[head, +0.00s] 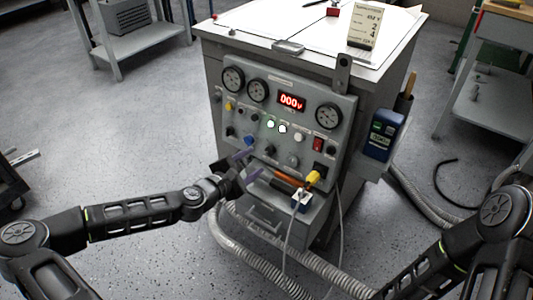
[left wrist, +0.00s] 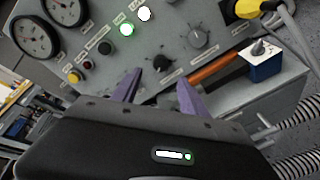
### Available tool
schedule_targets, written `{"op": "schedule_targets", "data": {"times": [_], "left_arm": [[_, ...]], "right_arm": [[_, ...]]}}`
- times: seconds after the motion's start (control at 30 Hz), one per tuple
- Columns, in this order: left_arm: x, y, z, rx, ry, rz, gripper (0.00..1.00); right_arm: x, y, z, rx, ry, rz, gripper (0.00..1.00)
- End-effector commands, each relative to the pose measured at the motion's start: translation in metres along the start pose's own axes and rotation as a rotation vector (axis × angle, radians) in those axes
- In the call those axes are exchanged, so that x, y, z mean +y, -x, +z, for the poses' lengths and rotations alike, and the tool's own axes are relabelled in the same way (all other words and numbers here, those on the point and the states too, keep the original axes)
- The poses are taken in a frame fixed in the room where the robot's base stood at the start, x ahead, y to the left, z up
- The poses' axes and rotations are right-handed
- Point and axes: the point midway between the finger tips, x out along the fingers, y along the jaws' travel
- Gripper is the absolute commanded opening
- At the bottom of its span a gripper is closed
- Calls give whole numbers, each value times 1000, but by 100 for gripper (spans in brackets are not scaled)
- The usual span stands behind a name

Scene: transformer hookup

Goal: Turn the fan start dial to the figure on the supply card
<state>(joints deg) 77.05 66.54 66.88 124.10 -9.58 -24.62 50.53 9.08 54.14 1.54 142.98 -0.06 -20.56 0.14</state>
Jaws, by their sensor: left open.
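The supply card (head: 365,27) stands upright on the cabinet top; its small figures are hard to read. The control panel (head: 330,95) faces me with a red display showing 000. Its lower row has a small black knob (left wrist: 162,63) and a larger grey dial with tick marks (left wrist: 198,38), also in the head view (head: 292,160). The labels are too small to tell which is the fan start dial. My left gripper (head: 248,166) is open and empty in front of the lower panel. In the left wrist view its purple fingers (left wrist: 158,88) stand either side below the black knob, apparently apart from it. My right gripper is out of view.
A yellow plug (head: 313,178) with a cable, a blue block with a metal lever (left wrist: 264,64) and an orange-handled tool (left wrist: 214,70) are right of the left gripper. Grey hoses (head: 240,253) lie on the floor. A blue box (head: 382,135) hangs on the cabinet's right side.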

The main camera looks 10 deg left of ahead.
Motion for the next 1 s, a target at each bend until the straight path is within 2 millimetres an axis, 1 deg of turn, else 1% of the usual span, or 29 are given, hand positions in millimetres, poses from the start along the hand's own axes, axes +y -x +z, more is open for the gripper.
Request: {"op": "schedule_targets", "data": {"times": [0.27, 0.37, 0.47, 0.7, 0.83, 1.0], "left_arm": [[-1, -4, 0, -1, -3, -1, 51], [-1, -12, 0, -1, -4, -1, 51], [-2, -25, 0, -2, -5, -2, 51], [-2, -62, 0, -2, -4, -2, 51], [-2, -74, 0, -1, -4, -2, 51], [-1, -78, 0, 0, -3, -2, 51]], "right_arm": [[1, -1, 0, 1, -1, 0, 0], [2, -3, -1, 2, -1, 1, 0], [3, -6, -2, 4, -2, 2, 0], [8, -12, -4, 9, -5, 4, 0], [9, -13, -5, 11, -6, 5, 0], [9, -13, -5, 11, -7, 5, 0]]}}
